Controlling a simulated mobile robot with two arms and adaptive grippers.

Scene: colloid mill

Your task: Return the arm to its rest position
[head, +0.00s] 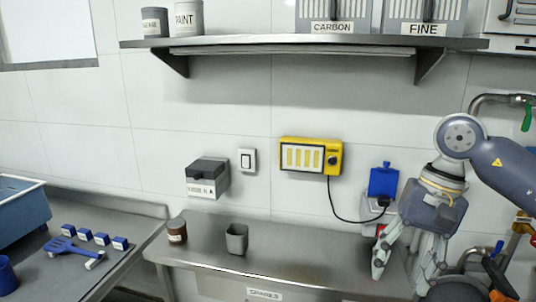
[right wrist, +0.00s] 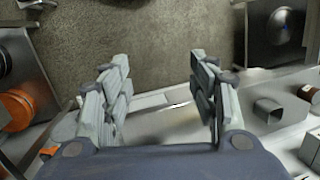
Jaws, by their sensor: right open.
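My right gripper (head: 398,272) hangs at the right of the head view, fingers pointing down, in front of the right end of the steel counter (head: 325,262). In the right wrist view its fingers (right wrist: 163,95) are spread apart with nothing between them. Past the fingers the wrist view shows the counter edge and the grey floor (right wrist: 140,45). My right arm comes in from the right edge of the head view. My left gripper does not show in either view.
A grey cup (head: 237,239) and a brown jar (head: 177,231) stand on the counter's left part. A yellow control box (head: 311,156) hangs on the wall, its black cable running down to the right. A shelf (head: 300,41) spans above. The counter's middle is clear.

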